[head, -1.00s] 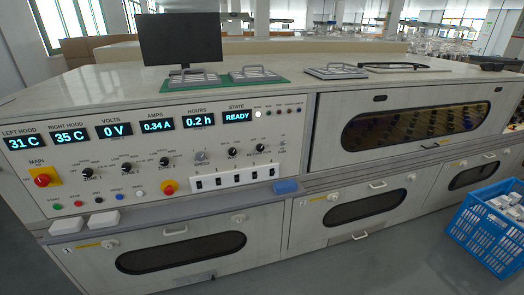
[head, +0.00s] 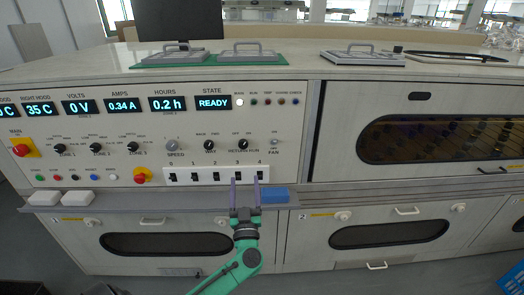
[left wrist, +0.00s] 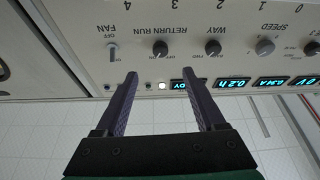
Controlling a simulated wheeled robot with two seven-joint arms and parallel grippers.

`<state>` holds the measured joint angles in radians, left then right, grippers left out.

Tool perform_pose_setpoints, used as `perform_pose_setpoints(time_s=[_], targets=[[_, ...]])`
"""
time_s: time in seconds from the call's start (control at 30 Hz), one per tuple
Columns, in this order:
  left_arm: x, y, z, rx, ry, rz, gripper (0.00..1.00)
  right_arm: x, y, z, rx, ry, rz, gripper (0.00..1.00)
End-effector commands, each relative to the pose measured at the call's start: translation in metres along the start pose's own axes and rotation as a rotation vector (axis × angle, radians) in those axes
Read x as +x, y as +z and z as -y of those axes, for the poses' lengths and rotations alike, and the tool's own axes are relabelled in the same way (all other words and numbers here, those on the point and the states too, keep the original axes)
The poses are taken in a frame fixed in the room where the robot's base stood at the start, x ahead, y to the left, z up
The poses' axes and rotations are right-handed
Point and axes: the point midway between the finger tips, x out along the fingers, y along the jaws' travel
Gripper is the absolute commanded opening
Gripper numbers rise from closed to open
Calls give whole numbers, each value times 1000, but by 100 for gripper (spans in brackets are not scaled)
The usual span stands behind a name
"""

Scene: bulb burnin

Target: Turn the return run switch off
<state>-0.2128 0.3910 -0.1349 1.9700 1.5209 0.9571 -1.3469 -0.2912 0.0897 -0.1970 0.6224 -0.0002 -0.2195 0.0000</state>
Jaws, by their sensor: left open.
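The return run switch (head: 243,144) is a small black rotary knob on the white control panel, right of the way knob (head: 209,145). Its pointer is too small to read surely. In the left wrist view, where the panel appears upside down, the return run switch (left wrist: 160,49) lies ahead of the fingers, roughly midway between them. My left gripper (head: 245,181) is open and empty, with its purple fingers pointing up in front of the rocker switches, below the knob. Its fingers (left wrist: 160,78) stand apart and do not touch the knob. My right gripper is not in view.
The fan toggle (head: 274,142) is right of the knob. A blue box (head: 275,195) and white blocks (head: 76,198) sit on the ledge (head: 150,207). The state display (head: 213,103) reads READY.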

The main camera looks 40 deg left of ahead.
Motion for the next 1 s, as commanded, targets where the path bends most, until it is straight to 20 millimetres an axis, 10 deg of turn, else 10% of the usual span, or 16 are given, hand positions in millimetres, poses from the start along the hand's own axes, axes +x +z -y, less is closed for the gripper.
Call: perform_pose_setpoints(time_s=[0.4,0.8,1.0], targets=[[107,-1,0,0,1,-4,72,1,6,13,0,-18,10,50],[128,0,-1,-1,3,0,72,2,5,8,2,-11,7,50],[127,0,-1,-1,3,0,3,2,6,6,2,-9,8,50]])
